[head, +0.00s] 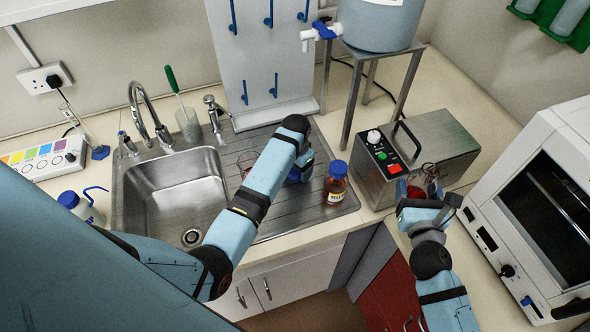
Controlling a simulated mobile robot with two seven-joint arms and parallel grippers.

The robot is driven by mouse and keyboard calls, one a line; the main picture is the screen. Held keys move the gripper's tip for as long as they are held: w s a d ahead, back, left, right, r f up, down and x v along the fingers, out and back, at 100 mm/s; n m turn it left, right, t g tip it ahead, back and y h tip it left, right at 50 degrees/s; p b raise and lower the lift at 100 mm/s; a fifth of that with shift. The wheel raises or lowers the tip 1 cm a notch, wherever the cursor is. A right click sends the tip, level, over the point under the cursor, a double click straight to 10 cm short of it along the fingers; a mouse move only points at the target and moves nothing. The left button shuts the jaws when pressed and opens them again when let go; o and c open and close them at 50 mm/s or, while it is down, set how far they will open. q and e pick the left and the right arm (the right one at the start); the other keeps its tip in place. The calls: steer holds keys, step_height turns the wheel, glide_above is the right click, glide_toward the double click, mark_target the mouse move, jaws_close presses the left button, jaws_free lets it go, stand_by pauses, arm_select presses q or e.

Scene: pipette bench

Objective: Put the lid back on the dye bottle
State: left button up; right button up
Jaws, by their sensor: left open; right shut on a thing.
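An amber bottle (336,186) with a blue cap and a label starting "YELL" stands upright at the right end of the drainboard. My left gripper (303,170) is just left of it, low over the drainboard and mostly hidden by my wrist; it is open. A blue part (293,175) shows beside it, and I cannot tell what it is. My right gripper (424,188) is in front of the grey metal box, shut on a small reddish, partly clear thing (430,172). My fingers hide most of that thing, so I cannot tell whether it is the dye bottle or its lid.
The grey box (437,150) with buttons and a black handle stands behind my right gripper. A white oven-like machine (540,195) is at the right. The sink (175,195) is left of my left arm. A metal stand (378,55) carries a blue tank.

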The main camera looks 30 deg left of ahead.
arm_select(q)
steer(key=c, duration=1)
steer(key=shift+c, duration=0.2)
steer(key=shift+r, duration=0.2)
arm_select(e)
steer(key=shift+s, duration=0.1)
